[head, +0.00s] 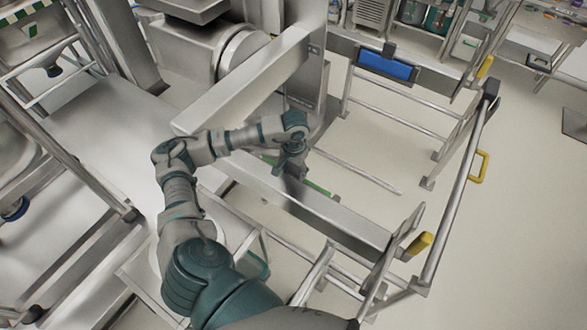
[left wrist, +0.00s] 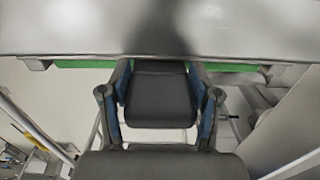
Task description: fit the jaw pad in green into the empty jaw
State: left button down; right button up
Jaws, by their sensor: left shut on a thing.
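The green jaw pad shows in the head view as a thin strip (head: 318,188) beside the lower metal jaw beam (head: 335,215), partly hidden by my left gripper. In the left wrist view the green strip (left wrist: 85,64) runs along the edge of a broad metal face (left wrist: 160,28), on both sides of my fingers. My left gripper (head: 289,168) is shut on the pad near its middle; its fingers also show in the left wrist view (left wrist: 160,72). A second metal jaw beam (head: 245,85) lies up and left. I cannot tell whether the pad touches the beam. My right gripper is out of view.
A metal rail frame with yellow handles (head: 419,243) and a blue screen (head: 386,66) stands to the right. Metal racks (head: 60,150) stand at left.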

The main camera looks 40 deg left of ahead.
pick_arm(q)
jog(key=shift+f, duration=0.1)
jog(key=shift+c, duration=0.9)
grip_release()
notch_tip(320, 180, up, 12)
jog(key=shift+d+f, duration=0.1)
